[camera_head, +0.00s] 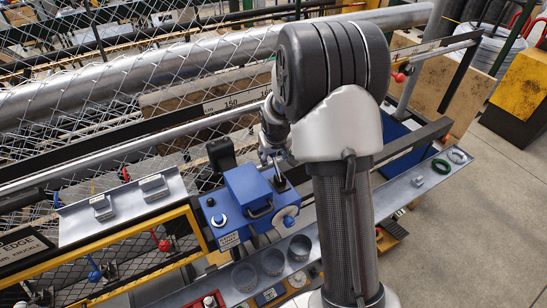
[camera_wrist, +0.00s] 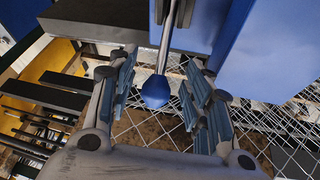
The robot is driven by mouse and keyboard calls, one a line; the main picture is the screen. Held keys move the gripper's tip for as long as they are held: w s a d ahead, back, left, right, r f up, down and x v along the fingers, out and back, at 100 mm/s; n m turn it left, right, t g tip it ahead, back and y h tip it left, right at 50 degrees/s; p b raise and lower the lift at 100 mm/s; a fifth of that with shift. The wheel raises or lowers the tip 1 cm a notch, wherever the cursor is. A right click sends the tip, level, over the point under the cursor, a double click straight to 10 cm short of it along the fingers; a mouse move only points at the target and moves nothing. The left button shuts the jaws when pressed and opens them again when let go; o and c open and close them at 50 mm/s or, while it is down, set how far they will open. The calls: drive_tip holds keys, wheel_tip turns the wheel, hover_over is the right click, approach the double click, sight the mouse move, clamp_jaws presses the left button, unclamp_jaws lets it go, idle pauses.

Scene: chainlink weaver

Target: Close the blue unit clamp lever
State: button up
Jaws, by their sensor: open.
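The blue unit (camera_head: 245,185) sits on the machine's rail, left of my arm in the head view. Its blue housing (camera_wrist: 275,50) fills the upper right of the wrist view. A grey lever rod ending in a blue knob (camera_wrist: 155,92) points down the wrist picture. My gripper (camera_wrist: 158,66) is open, with one finger on each side of the rod and knob. Gaps show between the knob and both fingers. In the head view my gripper (camera_head: 272,154) is at the unit's back right, partly hidden by my arm. The lever's knob is hard to make out there.
Chain-link mesh (camera_head: 120,85) and long metal rollers lie behind the unit. A grey tray with metal blocks (camera_head: 125,207) is at left. Several metal cups (camera_head: 272,262) stand on the front shelf. Open floor is at far right.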

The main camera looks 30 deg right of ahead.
drive_tip(key=shift+x, duration=1.4)
drive_tip(key=shift+c, duration=0.2)
clamp_jaws()
